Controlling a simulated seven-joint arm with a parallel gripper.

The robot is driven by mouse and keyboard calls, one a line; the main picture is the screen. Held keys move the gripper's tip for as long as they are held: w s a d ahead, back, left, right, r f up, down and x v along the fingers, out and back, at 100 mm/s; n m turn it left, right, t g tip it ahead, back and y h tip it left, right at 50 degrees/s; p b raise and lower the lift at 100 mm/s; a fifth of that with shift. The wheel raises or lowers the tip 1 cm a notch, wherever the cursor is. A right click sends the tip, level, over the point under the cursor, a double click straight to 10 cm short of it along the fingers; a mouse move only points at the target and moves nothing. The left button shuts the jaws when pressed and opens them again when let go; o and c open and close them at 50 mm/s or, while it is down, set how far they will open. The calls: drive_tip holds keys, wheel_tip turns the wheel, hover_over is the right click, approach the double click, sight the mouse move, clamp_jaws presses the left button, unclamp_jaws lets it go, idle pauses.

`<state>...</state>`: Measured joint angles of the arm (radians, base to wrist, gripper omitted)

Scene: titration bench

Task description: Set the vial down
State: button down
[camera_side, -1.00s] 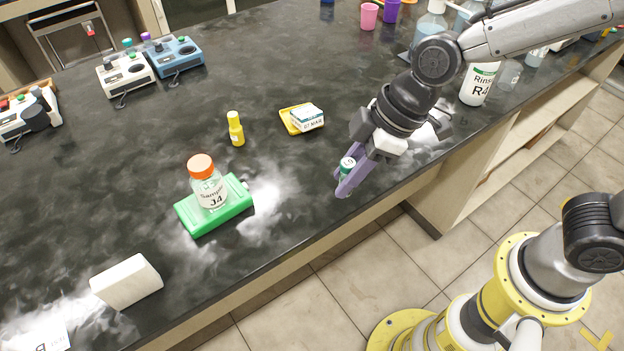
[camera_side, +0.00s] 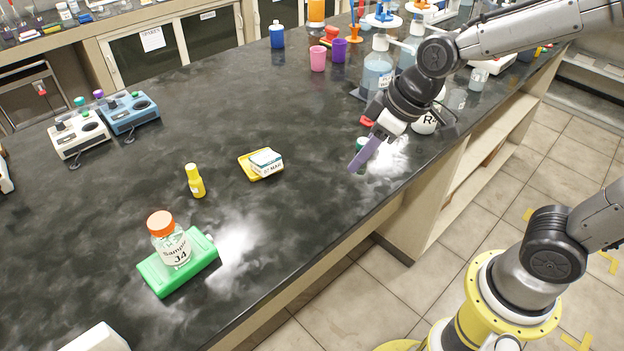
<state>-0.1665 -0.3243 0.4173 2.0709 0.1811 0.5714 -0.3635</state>
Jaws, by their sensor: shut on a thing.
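The vial (camera_side: 361,143) is small, with a green top, and most of it is hidden by my gripper's purple fingers. My gripper (camera_side: 363,157) is shut on the vial near the bench's right-hand edge. I cannot tell whether the vial touches the bench top. The dark bench top (camera_side: 310,205) spreads out below and to the left of my gripper.
A yellow dish with a white box (camera_side: 266,162) and a yellow bottle (camera_side: 195,181) stand to the left. A Sample J4 bottle (camera_side: 171,246) stands on a green block (camera_side: 154,273). The R4 bottle (camera_side: 428,122) is close behind my gripper. The bench between is clear.

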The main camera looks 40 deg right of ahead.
drive_tip(key=shift+m, duration=0.6)
drive_tip(key=w+f, duration=0.3)
drive_tip(key=w, duration=0.1)
drive_tip(key=w+d+f, duration=0.1)
drive_tip(key=w+f, duration=0.2)
drive_tip(key=w, duration=0.2)
drive_tip(key=w+f, duration=0.3)
drive_tip(key=w, duration=0.2)
drive_tip(key=shift+w+d+f, duration=0.1)
drive_tip(key=shift+d+f, duration=0.2)
drive_tip(key=shift+d, duration=0.05)
drive_tip(key=shift+w+f, duration=0.2)
drive_tip(key=shift+f, duration=1.55)
drive_tip(key=shift+f, duration=0.15)
drive_tip(key=c, duration=0.6)
unclamp_jaws()
drive_tip(key=shift+c, duration=0.2)
